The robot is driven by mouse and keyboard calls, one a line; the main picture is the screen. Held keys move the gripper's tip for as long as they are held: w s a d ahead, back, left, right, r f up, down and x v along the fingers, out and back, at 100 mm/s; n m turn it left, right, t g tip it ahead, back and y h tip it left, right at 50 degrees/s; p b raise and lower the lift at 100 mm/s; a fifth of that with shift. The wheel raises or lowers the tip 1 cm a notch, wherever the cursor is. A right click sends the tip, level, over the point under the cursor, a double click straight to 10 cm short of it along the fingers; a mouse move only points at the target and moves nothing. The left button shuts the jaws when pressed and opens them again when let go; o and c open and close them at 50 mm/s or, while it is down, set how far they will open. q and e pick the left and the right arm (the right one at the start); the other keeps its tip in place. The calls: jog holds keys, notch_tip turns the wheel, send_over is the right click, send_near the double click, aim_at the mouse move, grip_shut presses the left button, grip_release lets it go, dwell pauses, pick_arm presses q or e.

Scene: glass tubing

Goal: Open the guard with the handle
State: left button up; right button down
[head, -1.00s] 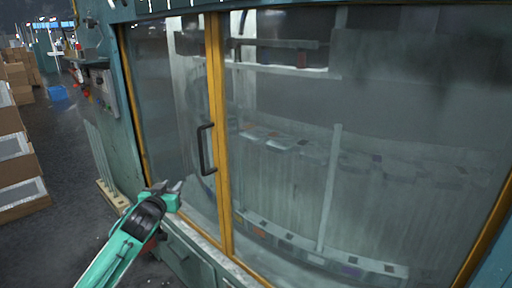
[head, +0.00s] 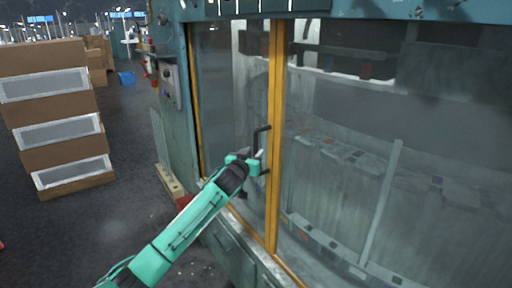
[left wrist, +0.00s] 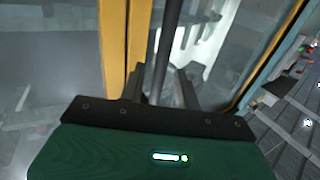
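The guard is a pair of glass panels in yellow frames (head: 275,130), and it looks closed. Its dark bar handle (head: 257,138) is upright on the left panel, beside the middle frame. My left gripper (head: 259,158) is at the lower part of the handle and partly hides it. In the left wrist view the handle (left wrist: 168,35) runs down between the two fingers of my left gripper (left wrist: 159,84). The fingers look apart, with space beside the bar. Whether they touch it is hard to tell. My right gripper is in neither view.
The teal machine body (head: 183,130) surrounds the guard. Brown boxes with pale panels (head: 60,115) are stacked at the left. A wooden pallet piece (head: 170,182) lies by the machine's left foot. The dark floor (head: 110,215) between is clear.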

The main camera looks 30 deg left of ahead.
pick_arm(q)
jog(key=shift+w+a+p, duration=0.25)
jog(key=shift+w+p, duration=0.05)
jog(key=shift+w, duration=1)
grip_shut()
